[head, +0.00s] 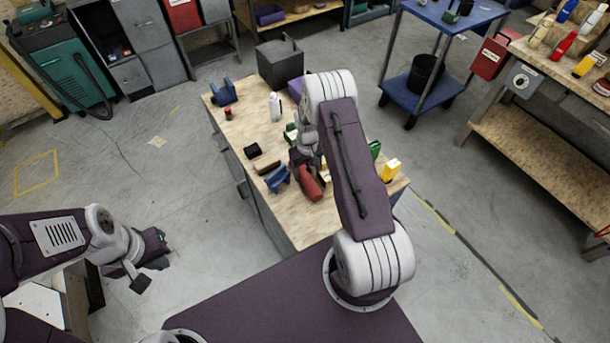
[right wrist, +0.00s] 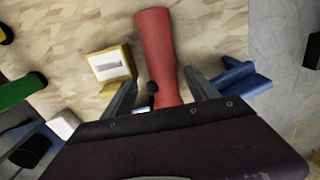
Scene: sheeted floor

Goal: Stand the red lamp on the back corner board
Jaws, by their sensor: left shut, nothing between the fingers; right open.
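The red lamp (head: 311,186) lies on its side on the wooden bench top, at the near side of the bench. In the right wrist view the lamp (right wrist: 155,50) is a long red shape reaching down between my right gripper's fingers. My right gripper (right wrist: 160,92) is open, with one finger on each side of the lamp and a gap showing on both sides. In the head view my right arm covers most of that gripper. My left gripper (head: 150,270) is shut and empty over the floor, left of the bench. I cannot clearly pick out the back corner board.
A blue piece (head: 278,179), a brown block (head: 266,164) and a black block (head: 253,150) lie left of the lamp. A yellow item (head: 391,169) is to the right. A white bottle (head: 275,106), a blue holder (head: 222,92) and a grey bin (head: 281,65) stand farther back.

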